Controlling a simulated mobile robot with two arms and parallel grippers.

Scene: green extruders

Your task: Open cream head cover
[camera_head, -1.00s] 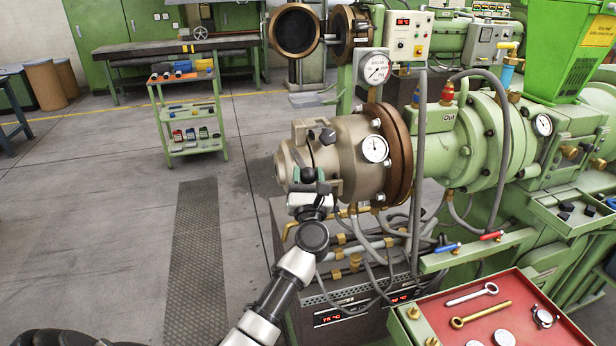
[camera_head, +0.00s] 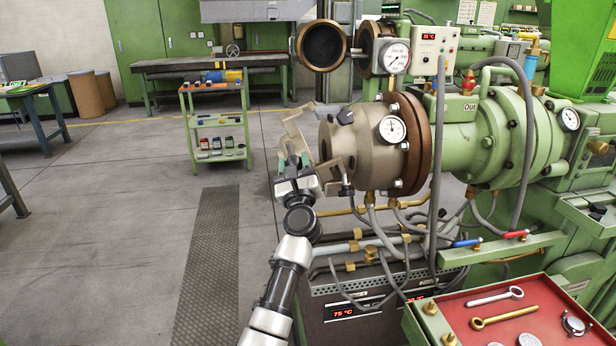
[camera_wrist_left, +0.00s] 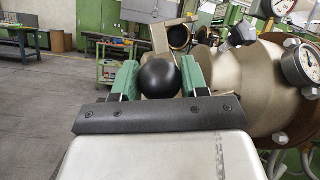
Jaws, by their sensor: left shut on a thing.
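The cream extruder head (camera_head: 350,150) is at the centre, bolted to a brown ring flange (camera_head: 420,145). Its cream cover (camera_head: 297,124) shows as bent, frame-like parts at the head's left end, swung out from it. My left gripper (camera_head: 294,166) is at the cover, left of the head, and hides part of it. In the left wrist view, its green fingers are shut on a black ball knob (camera_wrist_left: 159,78). The cover also shows behind the knob there (camera_wrist_left: 159,38). My right gripper is out of view.
Dial gauges (camera_head: 392,129) and hoses (camera_head: 390,235) sit close to the head. A red tool tray (camera_head: 500,325) is at the bottom right. A green trolley (camera_head: 220,155) stands behind at the left. The floor left of the head is clear.

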